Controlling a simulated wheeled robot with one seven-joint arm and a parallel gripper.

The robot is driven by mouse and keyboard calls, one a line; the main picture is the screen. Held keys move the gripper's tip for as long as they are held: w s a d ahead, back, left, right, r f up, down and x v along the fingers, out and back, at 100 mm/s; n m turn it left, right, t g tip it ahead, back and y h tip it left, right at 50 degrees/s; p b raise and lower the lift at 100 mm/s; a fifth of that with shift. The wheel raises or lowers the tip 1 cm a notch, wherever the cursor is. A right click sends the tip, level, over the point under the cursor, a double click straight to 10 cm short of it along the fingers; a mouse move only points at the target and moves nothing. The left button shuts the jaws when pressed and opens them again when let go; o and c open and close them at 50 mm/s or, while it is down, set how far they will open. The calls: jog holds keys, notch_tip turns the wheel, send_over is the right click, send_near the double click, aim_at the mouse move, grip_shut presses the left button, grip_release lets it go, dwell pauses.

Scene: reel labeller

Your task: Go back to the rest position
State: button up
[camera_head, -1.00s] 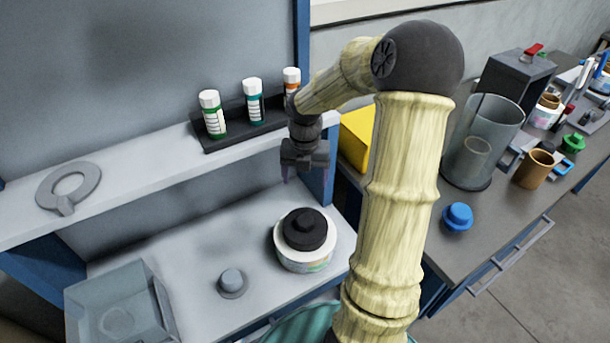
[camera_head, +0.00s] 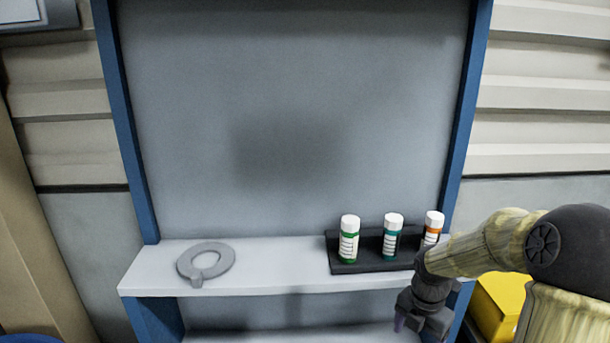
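My gripper (camera_head: 414,322) is at the lower right of the head view, just in front of the shelf's right end and below the bottle rack. It points downward, with a purple fingertip showing. The fingers are small and partly cut off from clear view, so I cannot tell whether they are open or shut. No held object shows. My arm bends in from the right edge of the picture.
A dark rack (camera_head: 346,267) with three white-capped bottles (camera_head: 392,236) stands on the white shelf (camera_head: 290,275), close behind my arm. A grey ring (camera_head: 206,262) lies at the shelf's left. A yellow box (camera_head: 497,305) is at lower right.

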jog(key=s+a+r+m+t, duration=0.1)
jog(key=s+a+m, duration=0.4)
jog(key=m, duration=0.7)
jog(key=s+a+r+m+t, duration=0.1)
jog(key=s+a+m, duration=0.5)
jog(key=m, duration=0.7)
jog(key=shift+m+t, duration=0.3)
jog(key=shift+s+r, duration=0.1)
